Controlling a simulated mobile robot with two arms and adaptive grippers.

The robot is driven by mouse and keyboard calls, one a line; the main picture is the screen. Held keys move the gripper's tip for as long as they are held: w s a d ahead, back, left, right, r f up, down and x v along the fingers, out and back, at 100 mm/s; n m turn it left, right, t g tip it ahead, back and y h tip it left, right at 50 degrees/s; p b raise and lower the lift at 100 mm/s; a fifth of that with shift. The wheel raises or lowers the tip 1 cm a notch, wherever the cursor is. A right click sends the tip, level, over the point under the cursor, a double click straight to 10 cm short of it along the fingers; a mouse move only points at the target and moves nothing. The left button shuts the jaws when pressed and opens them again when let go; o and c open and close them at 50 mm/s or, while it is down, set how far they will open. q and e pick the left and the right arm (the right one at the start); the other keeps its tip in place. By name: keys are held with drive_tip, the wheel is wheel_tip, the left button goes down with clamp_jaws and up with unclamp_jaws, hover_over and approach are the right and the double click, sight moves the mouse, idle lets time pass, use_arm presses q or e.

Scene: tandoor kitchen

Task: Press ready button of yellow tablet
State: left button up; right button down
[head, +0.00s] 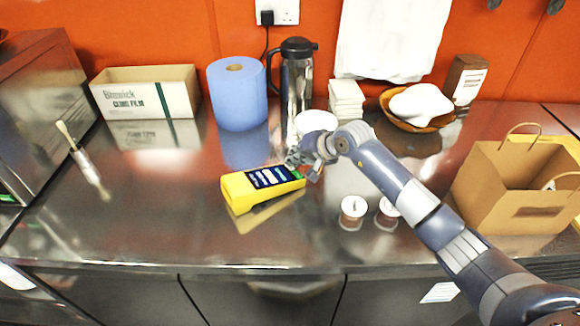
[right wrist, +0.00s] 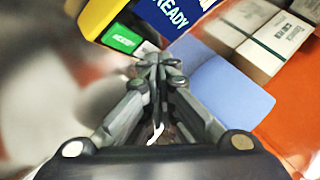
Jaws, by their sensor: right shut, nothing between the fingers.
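The yellow tablet (head: 235,190) lies on the steel counter in the middle of the head view, with a dark screen. A green button (head: 297,174) is at its right end, beside my right gripper (head: 293,161). In the right wrist view the green button (right wrist: 122,38) shows at the tablet's edge, near a blue panel reading READY (right wrist: 172,12). My right gripper (right wrist: 157,66) is shut and empty, its fingertips close to the button. I cannot tell whether they touch it. My left gripper is not in view.
A blue paper roll (head: 237,95), a steel flask (head: 297,80) and a cling film box (head: 147,97) stand behind the tablet. Two small jars (head: 352,212) and a paper bag (head: 510,190) are to the right. The counter left of the tablet is mostly clear.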

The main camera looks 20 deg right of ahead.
drive_tip(key=shift+f, duration=0.1)
idle(0.4)
drive_tip(key=shift+d+r, duration=0.1)
drive_tip(key=shift+r, duration=0.7)
drive_tip(key=r, duration=0.1)
drive_tip(key=r+p, duration=0.1)
drive_tip(key=r, duration=0.3)
drive_tip(key=shift+d+p, duration=0.3)
drive_tip(key=shift+p, duration=0.05)
drive_tip(key=shift+w, duration=0.1)
idle(0.3)
